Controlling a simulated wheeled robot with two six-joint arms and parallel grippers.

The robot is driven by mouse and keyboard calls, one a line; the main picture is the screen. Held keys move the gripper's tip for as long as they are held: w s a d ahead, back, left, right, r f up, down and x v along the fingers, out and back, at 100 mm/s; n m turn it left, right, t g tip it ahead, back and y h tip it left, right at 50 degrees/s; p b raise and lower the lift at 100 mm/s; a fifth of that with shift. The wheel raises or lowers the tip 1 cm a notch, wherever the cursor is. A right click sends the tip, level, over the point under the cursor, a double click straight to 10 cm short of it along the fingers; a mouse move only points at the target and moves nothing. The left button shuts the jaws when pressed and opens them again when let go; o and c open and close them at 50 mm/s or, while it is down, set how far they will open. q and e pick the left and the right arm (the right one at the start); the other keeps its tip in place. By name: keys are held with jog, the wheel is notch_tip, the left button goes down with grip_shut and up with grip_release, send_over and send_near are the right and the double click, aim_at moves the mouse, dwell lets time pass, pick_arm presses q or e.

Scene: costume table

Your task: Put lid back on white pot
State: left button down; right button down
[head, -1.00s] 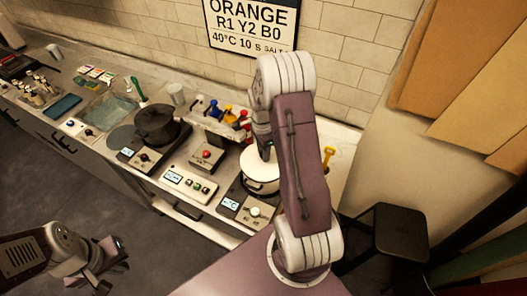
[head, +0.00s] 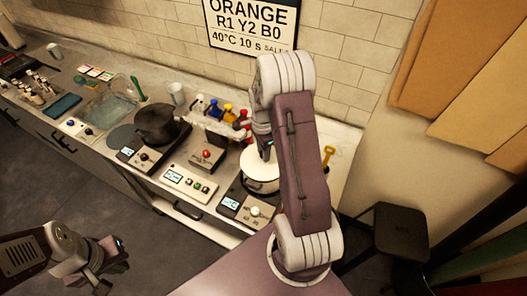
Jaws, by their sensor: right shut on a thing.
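The white pot (head: 262,186) stands on a hot plate at the right end of the counter. The white lid (head: 256,168) sits at the top of the pot; I cannot tell whether it is fully seated. My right gripper (head: 266,150) points down over the pot, shut on the lid's knob, which is mostly hidden by the gripper and arm. The right side of the pot is hidden behind my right arm. My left gripper (head: 122,258) is away from the counter at the lower left, and its fingers are too small to judge.
A dark pot (head: 157,122) stands on another hot plate to the left. A control box (head: 189,183) lies between the plates. Several coloured bottles (head: 228,112) stand behind. A yellow tool (head: 327,155) is right of my arm. A black stool (head: 400,232) stands at the right.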

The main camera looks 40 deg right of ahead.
dwell(0.3)
jog(key=c, duration=0.5)
grip_release()
jog(key=shift+r, duration=0.1)
notch_tip(320, 180, up, 7)
jog(key=p, duration=0.6)
grip_shut()
dwell(0.4)
jog(key=shift+f, duration=0.25)
dwell(0.9)
